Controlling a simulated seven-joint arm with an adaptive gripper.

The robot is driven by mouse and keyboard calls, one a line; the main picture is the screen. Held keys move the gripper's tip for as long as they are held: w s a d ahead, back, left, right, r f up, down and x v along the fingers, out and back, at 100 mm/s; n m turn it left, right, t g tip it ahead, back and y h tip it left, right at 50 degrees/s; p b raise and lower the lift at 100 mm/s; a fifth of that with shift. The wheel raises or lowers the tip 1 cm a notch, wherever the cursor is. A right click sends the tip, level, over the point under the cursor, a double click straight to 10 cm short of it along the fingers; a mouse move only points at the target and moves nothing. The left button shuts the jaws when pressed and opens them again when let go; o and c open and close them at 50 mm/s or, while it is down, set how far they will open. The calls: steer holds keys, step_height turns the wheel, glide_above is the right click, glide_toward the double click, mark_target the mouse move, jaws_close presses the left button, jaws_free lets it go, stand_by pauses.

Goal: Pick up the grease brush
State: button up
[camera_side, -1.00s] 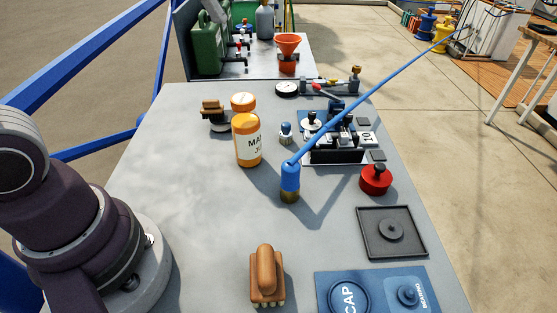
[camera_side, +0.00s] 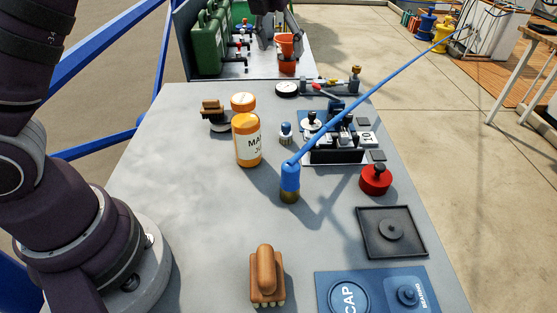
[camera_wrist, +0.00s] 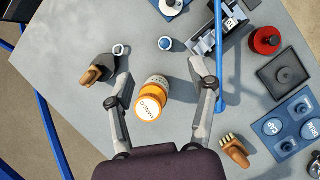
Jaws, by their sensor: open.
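A wooden-handled brush with pale bristles (camera_side: 267,275) lies at the front of the grey table; it also shows at lower right in the wrist view (camera_wrist: 234,151). A second brush-like wooden piece (camera_side: 212,107) rests on a dark round base at the table's left; it shows at left in the wrist view (camera_wrist: 92,76). I cannot tell which is the grease brush.
The orange jar (camera_side: 247,145) with white label stands mid-table. A blue-topped brass cylinder (camera_side: 289,184) has a long blue line rising right. A red knobbed piece (camera_side: 375,180), black tray (camera_side: 365,240) and blue cap tray (camera_side: 330,280) are at right. The table's left is mostly bare.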

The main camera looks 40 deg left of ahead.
glide_toward(286, 124)
steer(key=x, duration=1)
steer(key=shift+f, duration=0.2)
jaws_close()
